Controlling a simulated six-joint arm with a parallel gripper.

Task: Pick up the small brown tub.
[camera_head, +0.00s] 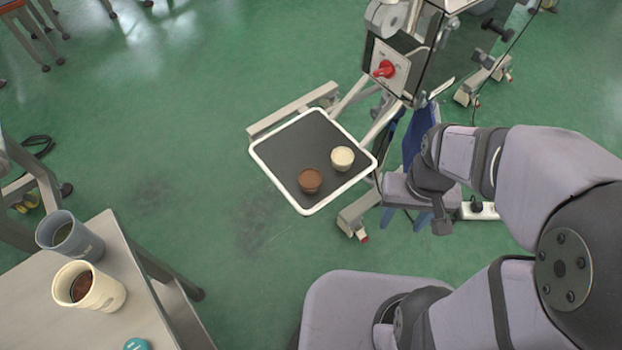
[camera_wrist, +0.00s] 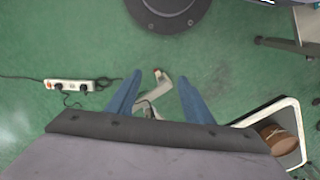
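The small brown tub (camera_head: 310,180) stands upright on the dark tray (camera_head: 291,139) with a white rim, left of the cream tub (camera_head: 342,158). In the wrist view the brown tub (camera_wrist: 278,140) shows at the lower right, partly cut off by my gripper's body. In the head view my wrist hides much of the gripper, to the right of the tray.
A machine with a red knob (camera_head: 384,69) stands behind the tray. A table (camera_head: 135,285) at the lower left holds a grey cup (camera_head: 70,236) and a cream cup (camera_head: 89,288). A white power strip (camera_wrist: 70,86) lies on the floor. The tray's left part is bare.

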